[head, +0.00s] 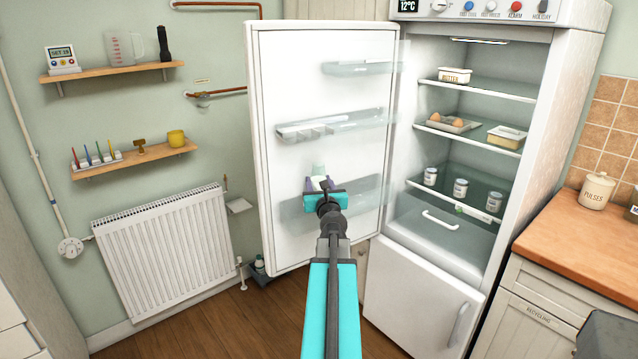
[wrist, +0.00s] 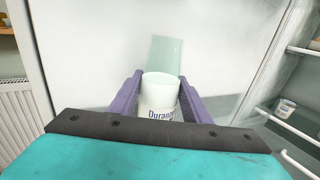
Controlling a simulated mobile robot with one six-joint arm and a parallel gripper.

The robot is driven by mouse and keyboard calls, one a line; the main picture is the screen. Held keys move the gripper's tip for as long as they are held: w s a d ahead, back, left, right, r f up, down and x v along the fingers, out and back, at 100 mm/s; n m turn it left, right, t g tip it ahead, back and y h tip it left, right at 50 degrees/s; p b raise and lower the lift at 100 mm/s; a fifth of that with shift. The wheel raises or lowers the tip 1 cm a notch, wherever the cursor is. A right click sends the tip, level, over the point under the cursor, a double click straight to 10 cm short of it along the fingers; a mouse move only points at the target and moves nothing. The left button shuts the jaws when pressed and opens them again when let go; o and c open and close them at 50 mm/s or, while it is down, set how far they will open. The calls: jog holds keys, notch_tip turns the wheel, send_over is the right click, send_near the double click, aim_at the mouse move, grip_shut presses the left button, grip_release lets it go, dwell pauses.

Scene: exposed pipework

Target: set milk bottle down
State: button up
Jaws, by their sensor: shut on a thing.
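The milk bottle (head: 318,170) shows as a small pale top above my gripper (head: 321,185) in the head view. In the wrist view a white rounded body with dark lettering (wrist: 160,92) sits between the two purple fingers, which are shut on it. Its lower part is hidden by my wrist. The open fridge door (head: 275,150) stands behind the gripper, with a clear lower door shelf (head: 362,192) at about the gripper's height. I cannot tell whether the bottle touches this shelf.
Two higher door shelves (head: 350,68) (head: 345,122) are on the same door; the middle one holds a pale tray. Inside the fridge (head: 425,215), several white jars (head: 460,188) stand on the lower glass shelf. A radiator (head: 165,250) is to the left, a counter (head: 585,240) to the right.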

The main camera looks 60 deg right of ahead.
jog(key=shift+f+b, duration=1.4)
jog(key=shift+f, duration=0.75)
jog(key=shift+w+d+f, duration=0.1)
jog(key=shift+w+f, duration=0.1)
jog(key=shift+f, duration=0.1)
jog(key=o, duration=1.4)
